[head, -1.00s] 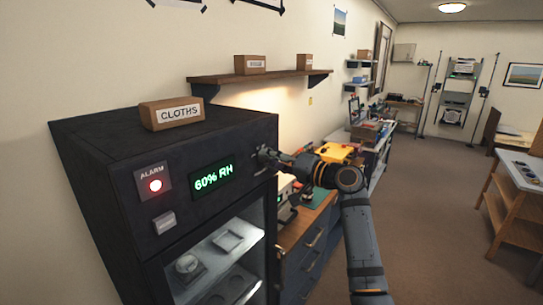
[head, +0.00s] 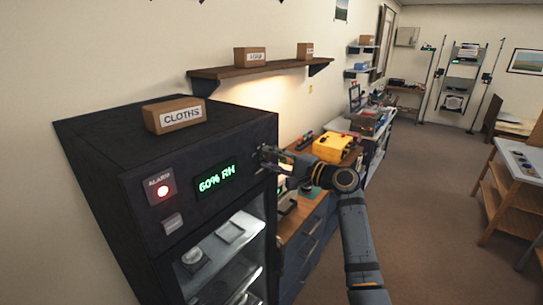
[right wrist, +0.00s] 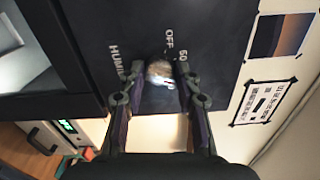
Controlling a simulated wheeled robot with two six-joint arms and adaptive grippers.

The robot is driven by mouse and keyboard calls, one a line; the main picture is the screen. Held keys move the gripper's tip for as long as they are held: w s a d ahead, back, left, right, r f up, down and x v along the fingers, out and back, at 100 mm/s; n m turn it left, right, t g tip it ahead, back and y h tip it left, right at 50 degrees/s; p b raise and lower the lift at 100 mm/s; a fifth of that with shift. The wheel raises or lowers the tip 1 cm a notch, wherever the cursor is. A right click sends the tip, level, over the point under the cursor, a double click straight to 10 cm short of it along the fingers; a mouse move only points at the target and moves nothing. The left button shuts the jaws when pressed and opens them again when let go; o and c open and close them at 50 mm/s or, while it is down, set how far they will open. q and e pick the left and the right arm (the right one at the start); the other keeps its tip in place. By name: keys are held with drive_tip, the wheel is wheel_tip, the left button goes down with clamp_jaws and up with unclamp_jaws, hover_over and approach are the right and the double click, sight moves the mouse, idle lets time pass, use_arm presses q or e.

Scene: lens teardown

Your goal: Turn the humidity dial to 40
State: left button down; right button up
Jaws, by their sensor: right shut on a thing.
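The humidity dial (right wrist: 159,71) is a round metallic knob on the dark cabinet's front, with "HUMI…", "OFF" and "50" lettered around it in the right wrist view. My right gripper (right wrist: 160,84) is shut on the dial, one finger on each side. In the head view my right gripper (head: 268,158) reaches the right end of the cabinet's top panel and mostly hides the dial. The cabinet's display (head: 215,181) reads 60% RH in green. A red alarm light (head: 162,190) is lit to its left. The dial's pointer is too unclear to read. My left gripper is not in view.
A box labelled CLOTHS (head: 175,115) sits on top of the cabinet (head: 95,135). The cabinet's glass door shows lens parts on shelves. A yellow case (head: 333,147) stands on the bench behind my right arm. Open floor lies to the right.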

idle(0.5)
drive_tip(key=o, duration=1.1)
drive_tip(key=shift+d, duration=0.15)
drive_tip(key=v, duration=1.2)
